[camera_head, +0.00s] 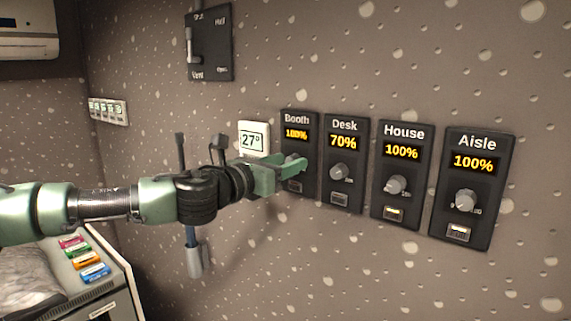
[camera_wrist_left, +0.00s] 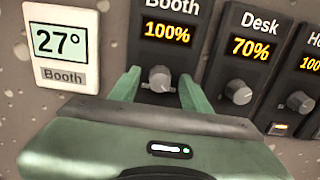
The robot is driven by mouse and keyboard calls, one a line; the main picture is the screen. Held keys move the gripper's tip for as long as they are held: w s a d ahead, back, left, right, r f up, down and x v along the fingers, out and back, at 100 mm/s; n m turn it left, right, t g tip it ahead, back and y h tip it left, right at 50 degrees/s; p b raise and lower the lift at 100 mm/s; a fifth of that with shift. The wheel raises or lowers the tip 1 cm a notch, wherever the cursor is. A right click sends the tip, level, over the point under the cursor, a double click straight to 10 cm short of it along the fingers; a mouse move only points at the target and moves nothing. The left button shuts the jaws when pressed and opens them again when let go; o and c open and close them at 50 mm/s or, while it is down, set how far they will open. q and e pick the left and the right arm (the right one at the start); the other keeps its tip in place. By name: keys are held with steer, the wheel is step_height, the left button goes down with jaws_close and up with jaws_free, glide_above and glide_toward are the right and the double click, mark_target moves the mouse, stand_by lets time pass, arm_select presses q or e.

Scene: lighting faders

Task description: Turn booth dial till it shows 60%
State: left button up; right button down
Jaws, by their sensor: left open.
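The Booth panel (camera_head: 298,122) is a black wall plate with an amber display that reads 100%. The display also reads 100% in the left wrist view (camera_wrist_left: 167,34). Its grey dial (camera_wrist_left: 160,79) shows between the fingers in the wrist view; my gripper mostly hides it in the head view. My left gripper (camera_head: 301,164) is green and open, with its fingers pointing at the panel, one on each side of the dial. I cannot tell whether either finger touches the dial. My right gripper is not in view.
To the right are the Desk panel (camera_head: 344,150) at 70%, the House panel (camera_head: 401,170) at 100% and the Aisle panel (camera_head: 474,185) at 100%. A white 27° thermostat (camera_head: 253,138) is close on the left. A lever switch plate (camera_head: 209,43) is above.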

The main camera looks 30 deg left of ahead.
arm_select(q)
jaws_close()
